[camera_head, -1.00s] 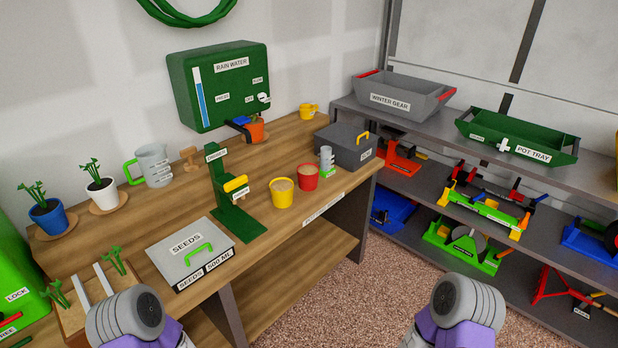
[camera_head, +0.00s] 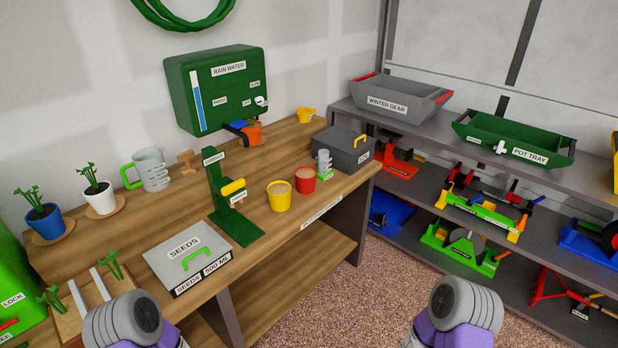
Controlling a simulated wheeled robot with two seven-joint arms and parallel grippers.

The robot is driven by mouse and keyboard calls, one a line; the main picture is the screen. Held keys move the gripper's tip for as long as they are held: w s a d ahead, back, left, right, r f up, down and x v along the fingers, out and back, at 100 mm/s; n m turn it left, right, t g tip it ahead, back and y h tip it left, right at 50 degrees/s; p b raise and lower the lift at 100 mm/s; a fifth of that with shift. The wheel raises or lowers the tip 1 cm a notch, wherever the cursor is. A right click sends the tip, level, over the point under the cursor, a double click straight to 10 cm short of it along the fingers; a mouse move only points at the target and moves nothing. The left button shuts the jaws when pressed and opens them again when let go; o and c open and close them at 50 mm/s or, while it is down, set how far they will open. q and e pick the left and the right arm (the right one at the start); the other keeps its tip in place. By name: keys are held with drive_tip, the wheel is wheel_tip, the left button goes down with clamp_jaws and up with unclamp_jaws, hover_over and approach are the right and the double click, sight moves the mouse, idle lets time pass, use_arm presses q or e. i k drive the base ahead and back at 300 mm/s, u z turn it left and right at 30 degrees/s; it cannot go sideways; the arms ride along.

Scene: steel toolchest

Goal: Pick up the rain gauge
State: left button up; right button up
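The likely rain gauge (camera_head: 324,162) is a small grey, marked cylinder on a green base. It stands upright near the bench's right end, in front of a dark grey lidded box (camera_head: 343,151) and just behind and right of a red pot. Grey, rounded parts of my two arms show at the bottom edge, well short of the gauge.
The red pot (camera_head: 305,182) and a yellow pot (camera_head: 279,197) stand beside the gauge on the wooden bench (camera_head: 284,226). A green stand (camera_head: 217,190), seeds box (camera_head: 187,256) and grey jug (camera_head: 154,171) are further left. Carpet is clear between bench and shelves.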

sight(323, 173)
drive_tip(key=z, duration=0.75)
drive_tip(key=k, duration=1)
drive_tip(key=z, duration=0.9)
drive_tip(key=i, duration=2.1)
drive_tip(key=u, duration=1.8)
drive_tip(key=i, duration=0.9)
drive_tip(key=u, duration=1.05)
